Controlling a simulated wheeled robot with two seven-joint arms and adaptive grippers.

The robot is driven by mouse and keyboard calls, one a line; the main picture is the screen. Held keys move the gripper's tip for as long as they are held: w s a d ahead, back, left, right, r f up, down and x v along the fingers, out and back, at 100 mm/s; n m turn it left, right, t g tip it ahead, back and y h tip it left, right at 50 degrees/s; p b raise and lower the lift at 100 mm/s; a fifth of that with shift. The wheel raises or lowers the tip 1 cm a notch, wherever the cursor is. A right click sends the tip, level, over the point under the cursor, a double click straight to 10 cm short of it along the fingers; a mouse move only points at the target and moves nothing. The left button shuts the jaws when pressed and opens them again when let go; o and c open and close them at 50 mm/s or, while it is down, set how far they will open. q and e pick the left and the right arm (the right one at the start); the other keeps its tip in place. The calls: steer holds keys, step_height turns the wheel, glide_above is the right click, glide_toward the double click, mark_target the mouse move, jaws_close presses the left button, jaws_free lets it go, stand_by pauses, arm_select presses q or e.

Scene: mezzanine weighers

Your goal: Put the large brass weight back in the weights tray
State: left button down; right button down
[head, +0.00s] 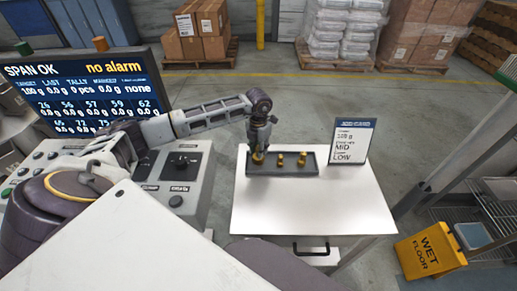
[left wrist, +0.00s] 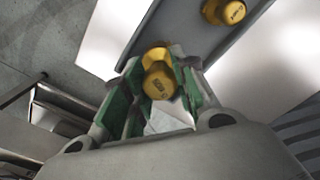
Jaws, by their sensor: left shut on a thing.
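The large brass weight (left wrist: 159,80) is between the green-padded fingers of my left gripper (left wrist: 160,95), which is shut on it. In the head view my left gripper (head: 260,146) reaches down over the left end of the grey weights tray (head: 283,170), with the brass weight (head: 259,157) at its tips. I cannot tell whether the weight touches the tray floor. Two smaller brass weights (head: 280,158) and (head: 302,158) stand in the tray to the right. One of them also shows in the left wrist view (left wrist: 232,12). My right gripper is not in view.
The tray lies on a white table (head: 310,205), with a job card (head: 351,140) standing at its back right. A display (head: 85,90) and a control panel (head: 178,180) are on the left. A yellow wet-floor sign (head: 430,250) stands at the lower right. The table's front is clear.

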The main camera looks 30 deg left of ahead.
arm_select(q)
steer(key=c, duration=1.1)
jaws_free()
steer(key=shift+c, duration=0.2)
steer(key=shift+r, duration=0.1)
step_height(320, 180, up, 12)
steer(key=b, duration=0.1)
